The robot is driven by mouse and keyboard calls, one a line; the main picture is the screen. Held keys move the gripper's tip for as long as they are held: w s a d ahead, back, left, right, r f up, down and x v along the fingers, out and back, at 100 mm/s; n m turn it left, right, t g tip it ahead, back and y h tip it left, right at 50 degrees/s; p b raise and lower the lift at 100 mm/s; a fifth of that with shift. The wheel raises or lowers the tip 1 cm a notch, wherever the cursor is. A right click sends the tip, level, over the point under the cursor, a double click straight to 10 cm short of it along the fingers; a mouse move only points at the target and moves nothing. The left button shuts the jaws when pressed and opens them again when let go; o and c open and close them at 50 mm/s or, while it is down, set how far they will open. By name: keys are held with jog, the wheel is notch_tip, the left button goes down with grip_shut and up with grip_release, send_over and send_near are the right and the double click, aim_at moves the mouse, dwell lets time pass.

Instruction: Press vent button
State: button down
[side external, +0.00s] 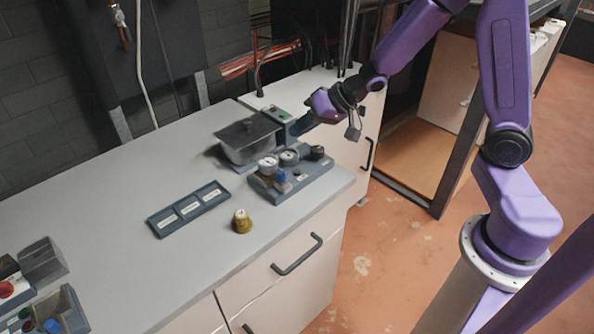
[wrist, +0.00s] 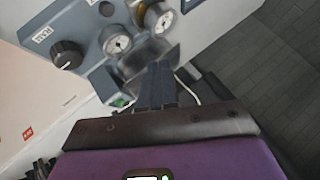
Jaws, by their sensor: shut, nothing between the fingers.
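A small grey box with a green button (side external: 275,113) stands at the back right of the counter in the side view. In the wrist view a green patch (wrist: 121,101) shows just left of my fingers, largely hidden. My gripper (side external: 297,127) is shut and empty, with its fingertips close beside the button box. In the wrist view the shut fingers (wrist: 158,72) point at the gauge panel area. I cannot tell whether they touch anything. I cannot read a vent label on any button.
A panel with gauges (side external: 267,165) and a black knob (wrist: 67,55) sits near the counter's right end. A grey lidded box (side external: 247,139) is behind it. A labelled strip (side external: 188,208) and a brass-coloured knob (side external: 242,221) lie nearer. The counter's left middle is clear.

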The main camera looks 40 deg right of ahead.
jog(key=shift+f, duration=4.4)
jog(key=shift+f, duration=0.15)
jog(key=shift+f, duration=0.3)
jog(key=shift+f, duration=0.3)
jog(key=shift+r, duration=0.75)
jog(key=shift+r, duration=2.5)
